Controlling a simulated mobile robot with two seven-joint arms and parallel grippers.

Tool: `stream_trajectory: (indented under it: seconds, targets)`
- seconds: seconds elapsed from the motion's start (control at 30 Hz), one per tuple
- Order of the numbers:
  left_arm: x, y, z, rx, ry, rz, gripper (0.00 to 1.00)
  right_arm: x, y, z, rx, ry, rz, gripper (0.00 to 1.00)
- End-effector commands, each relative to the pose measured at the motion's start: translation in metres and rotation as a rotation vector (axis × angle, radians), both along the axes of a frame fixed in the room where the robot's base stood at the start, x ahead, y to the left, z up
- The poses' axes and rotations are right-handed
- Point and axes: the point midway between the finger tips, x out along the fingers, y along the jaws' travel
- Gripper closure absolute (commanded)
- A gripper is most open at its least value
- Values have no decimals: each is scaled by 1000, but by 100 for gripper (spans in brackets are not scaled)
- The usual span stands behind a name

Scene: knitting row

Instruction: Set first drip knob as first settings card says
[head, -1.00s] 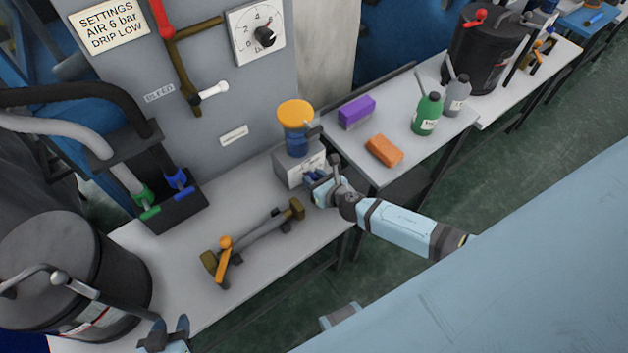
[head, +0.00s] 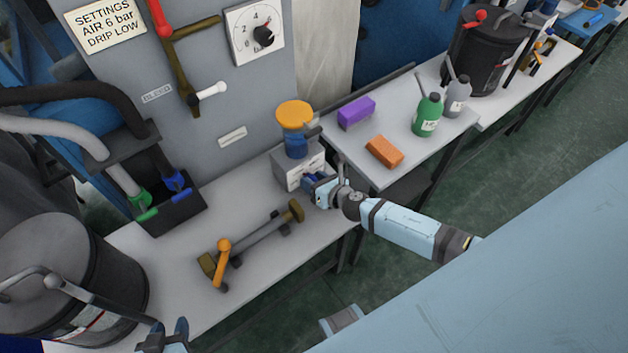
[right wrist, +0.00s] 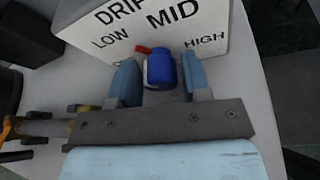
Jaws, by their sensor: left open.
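The settings card (head: 104,25) on the grey panel reads AIR 6 bar, DRIP LOW. The first drip unit (head: 292,173) is a white box on the near bench with a blue body and yellow top. In the right wrist view its face (right wrist: 225,22) carries LOW, MID and HIGH. The blue drip knob (right wrist: 162,70) has a red pointer (right wrist: 146,50) aimed left, towards LOW. My right gripper (head: 311,181) has a finger on each side of the knob; whether both touch it is unclear. My left gripper (head: 168,330) is open and empty at the bottom edge.
A bracket with an orange handle (head: 223,262) lies on the bench left of the drip unit. A dark drum (head: 75,265) stands at the left. An orange block (head: 384,151), a purple block (head: 356,112) and bottles (head: 427,115) occupy the bench beyond.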

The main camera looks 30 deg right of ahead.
Motion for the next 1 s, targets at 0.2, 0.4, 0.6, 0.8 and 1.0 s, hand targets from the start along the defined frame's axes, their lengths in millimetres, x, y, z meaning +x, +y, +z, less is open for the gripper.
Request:
stream_trajectory:
  seconds: [0.2, 0.4, 0.6, 0.8, 1.0]
  targets:
    - [-1, 0, -2, 1, 3, 0, 57, 0, 0, 0, 0, 0, 0, 56]
    - [0, 0, 0, 2, 2, 0, 57, -11, -3, 3, -1, 1, 1, 56]
    - [0, 1, 3, 3, -5, -1, 57, -48, -13, 16, -2, 4, 1, 56]
    - [1, 1, 2, 4, -7, -2, 57, -90, -24, 31, 0, 3, 1, 56]
    - [0, 1, 0, 3, -3, -2, 57, -117, -31, 41, 0, 1, 0, 56]
